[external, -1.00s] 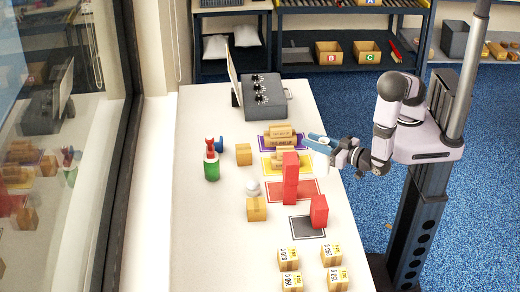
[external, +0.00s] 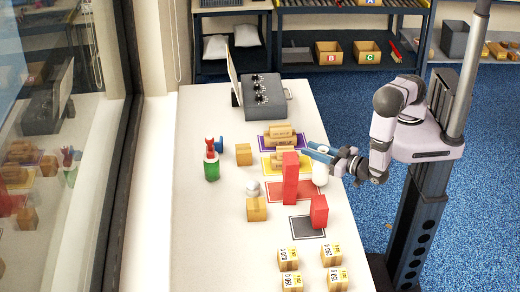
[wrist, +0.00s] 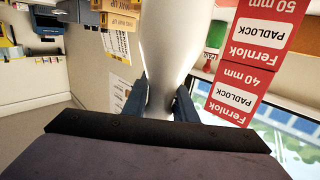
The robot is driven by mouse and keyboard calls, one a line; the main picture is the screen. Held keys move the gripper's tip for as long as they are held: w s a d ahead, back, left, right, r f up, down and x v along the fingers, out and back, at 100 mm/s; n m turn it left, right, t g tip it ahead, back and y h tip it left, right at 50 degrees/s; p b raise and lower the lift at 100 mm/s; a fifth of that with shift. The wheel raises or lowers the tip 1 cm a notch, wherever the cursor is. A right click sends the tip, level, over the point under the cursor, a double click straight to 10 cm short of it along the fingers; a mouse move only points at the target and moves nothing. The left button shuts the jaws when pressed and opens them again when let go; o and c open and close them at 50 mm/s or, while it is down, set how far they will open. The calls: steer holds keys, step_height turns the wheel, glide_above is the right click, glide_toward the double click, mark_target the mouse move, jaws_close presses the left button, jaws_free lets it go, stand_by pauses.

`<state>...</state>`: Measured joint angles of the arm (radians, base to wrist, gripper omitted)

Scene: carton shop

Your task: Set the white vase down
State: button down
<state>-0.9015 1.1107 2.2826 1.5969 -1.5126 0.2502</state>
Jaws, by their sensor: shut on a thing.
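The white vase (external: 320,173) is at the right side of the table, beside the tall red stack of padlock boxes. My gripper (external: 322,154) is shut on it. In the wrist view the vase (wrist: 168,40) fills the upper middle, and its narrowing part is between the two dark fingers of my gripper (wrist: 158,103). Its lower end shows near the right end of the red mat (external: 306,190). I cannot tell whether it touches the mat or hangs just above it.
The red padlock boxes (external: 290,180) stand close left of the vase; they also show in the wrist view (wrist: 245,80). A lone red box (external: 319,211) stands on the dark mat (external: 300,232). A yellow mat (external: 268,167) with cartons lies behind.

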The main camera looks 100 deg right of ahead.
steer(key=shift+f+b, duration=0.3)
steer(key=shift+f, duration=0.25)
steer(key=c, duration=1.4)
jaws_free()
steer(key=shift+c, duration=0.2)
steer(key=r+p+v, duration=0.1)
steer(key=v, duration=1.1)
steer(key=shift+p, duration=0.35)
steer(key=shift+w, duration=0.1)
